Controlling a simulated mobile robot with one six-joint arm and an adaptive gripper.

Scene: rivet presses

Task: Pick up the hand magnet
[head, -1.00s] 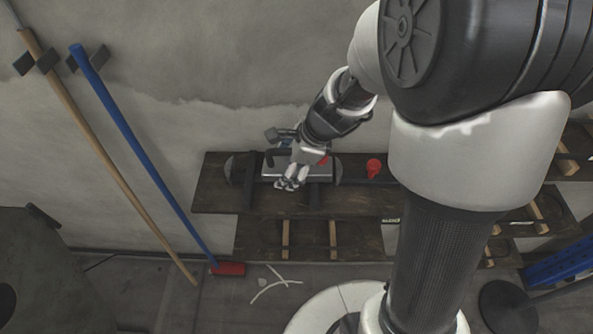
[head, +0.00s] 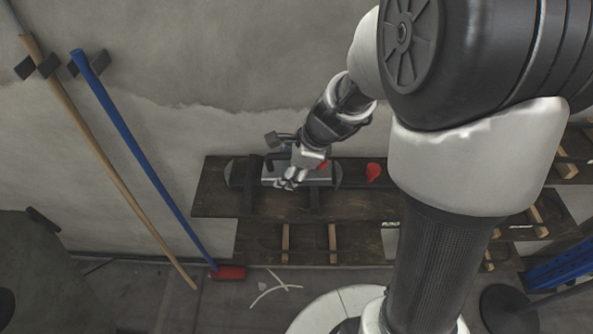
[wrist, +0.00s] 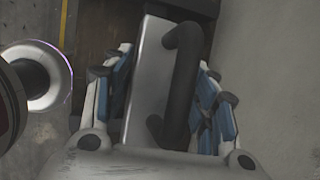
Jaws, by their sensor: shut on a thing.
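The hand magnet is a silver-grey metal block with a black bar handle. In the wrist view the magnet (wrist: 148,75) lies between the blue-padded fingers of my gripper (wrist: 168,90), with the handle facing the camera. My gripper is shut on it, one finger on each side. I cannot tell whether the magnet is touching the shelf.
A red object (head: 373,172) stands on the shelf to the right of the magnet. A blue pole (head: 140,150) and a wooden pole (head: 110,165) lean on the wall at left. A lower shelf (head: 260,243) lies below.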

